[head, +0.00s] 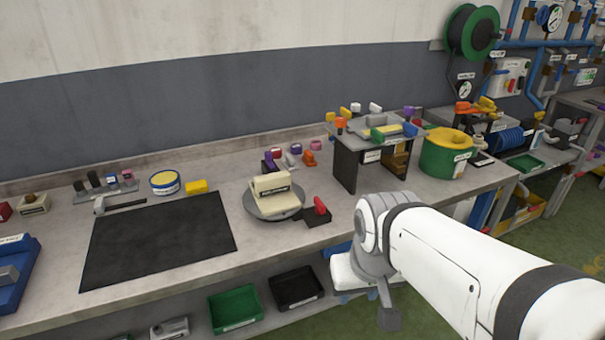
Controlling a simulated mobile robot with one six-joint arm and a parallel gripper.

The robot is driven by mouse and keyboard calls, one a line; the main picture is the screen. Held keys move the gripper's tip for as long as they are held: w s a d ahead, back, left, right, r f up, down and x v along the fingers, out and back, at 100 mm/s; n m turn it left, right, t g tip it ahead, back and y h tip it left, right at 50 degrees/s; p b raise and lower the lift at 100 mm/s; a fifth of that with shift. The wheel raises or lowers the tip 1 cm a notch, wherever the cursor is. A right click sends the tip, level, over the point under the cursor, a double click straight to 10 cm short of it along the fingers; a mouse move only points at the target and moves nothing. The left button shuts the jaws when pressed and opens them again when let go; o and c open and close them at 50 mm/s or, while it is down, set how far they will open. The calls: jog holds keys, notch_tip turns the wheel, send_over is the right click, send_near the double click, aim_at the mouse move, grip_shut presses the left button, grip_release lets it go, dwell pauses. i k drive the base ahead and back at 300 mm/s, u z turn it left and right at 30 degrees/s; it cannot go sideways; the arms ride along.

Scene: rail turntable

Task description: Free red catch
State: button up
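A red catch (320,205) stands upright on a small dark block (316,217) at the right edge of a round grey turntable (262,211). A cream block with a dark label (274,187) sits on the turntable; whether the catch touches it is too small to tell. My arm reaches in from the lower right, and its end hangs low in front of the bench, right of and below the catch. My gripper (388,317) seems to be the grey part at the arm's lower end, clear of the catch; its fingers cannot be made out.
A black mat (158,240) lies left of the turntable. Coloured knobs (292,158) stand behind it. A raised stand (358,170) and a green-yellow drum (447,153) are to the right. Green (235,308) and black (297,287) bins sit below the bench. The bench front beside the catch is clear.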

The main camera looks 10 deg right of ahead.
aim_at(320, 209)
jog(key=u, duration=0.3)
jog(key=k, duration=0.3)
jog(key=z, duration=0.9)
jog(key=i, duration=1.2)
jog(key=u, duration=0.05)
